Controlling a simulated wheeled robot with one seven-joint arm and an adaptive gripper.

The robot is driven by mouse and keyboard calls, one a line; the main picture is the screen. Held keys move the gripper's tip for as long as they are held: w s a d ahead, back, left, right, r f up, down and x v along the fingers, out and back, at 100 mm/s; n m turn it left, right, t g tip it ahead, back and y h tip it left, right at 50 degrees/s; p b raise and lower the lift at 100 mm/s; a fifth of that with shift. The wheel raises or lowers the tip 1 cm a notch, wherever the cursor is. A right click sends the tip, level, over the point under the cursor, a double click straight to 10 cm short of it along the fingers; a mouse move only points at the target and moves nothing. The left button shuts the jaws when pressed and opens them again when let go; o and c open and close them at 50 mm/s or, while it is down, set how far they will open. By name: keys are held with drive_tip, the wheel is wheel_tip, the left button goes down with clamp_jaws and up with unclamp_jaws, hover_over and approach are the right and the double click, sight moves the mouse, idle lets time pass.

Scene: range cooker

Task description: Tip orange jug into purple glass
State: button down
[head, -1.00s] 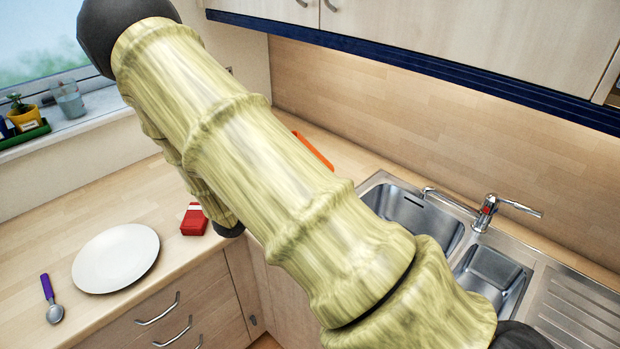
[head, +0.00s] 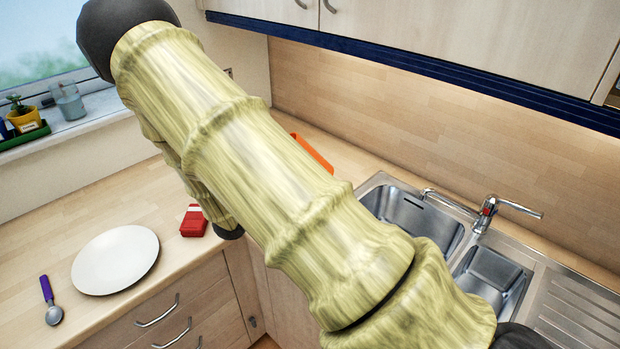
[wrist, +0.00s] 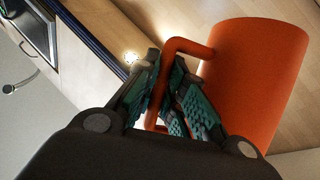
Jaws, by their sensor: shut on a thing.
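The orange jug (wrist: 254,85) fills the right side of the wrist view. My gripper (wrist: 164,88) is shut on its handle, with the jug body beside the fingers. The jug's opening is not visible, and I cannot tell how far it is tilted. In the head view my arm hides my gripper. A flat-looking orange strip (head: 314,153) shows past the arm's edge there; I cannot tell whether it is part of the jug. I do not see the purple glass in either view.
A white plate (head: 115,260), a purple-handled spoon (head: 49,300) and a red box (head: 194,221) lie on the left worktop (head: 62,236). A steel sink (head: 412,215) with a tap (head: 487,212) is at right. Wall cupboards hang above.

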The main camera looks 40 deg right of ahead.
drive_tip(key=shift+r+h+b, duration=0.1)
drive_tip(key=shift+h+b, duration=0.5)
drive_tip(key=shift+w+a+m+g+h+b, duration=0.1)
drive_tip(key=shift+m+g+h+b, duration=0.35)
drive_tip(key=shift+g+b, duration=0.85)
idle(1.4)
drive_tip(key=shift+w+a+f+m+g+h+b, duration=0.1)
drive_tip(key=shift+f+m+g+h+b, duration=0.1)
drive_tip(key=shift+m+g+b, duration=0.6)
drive_tip(key=shift+w+a+f+m+g+h+b, duration=0.15)
drive_tip(key=shift+g+b, duration=0.45)
drive_tip(key=shift+b, duration=0.65)
drive_tip(key=shift+s+f+m+g+h+b, duration=0.1)
drive_tip(key=shift+m+g+h+b, duration=0.1)
drive_tip(key=shift+m+g+b, duration=0.6)
idle(1.9)
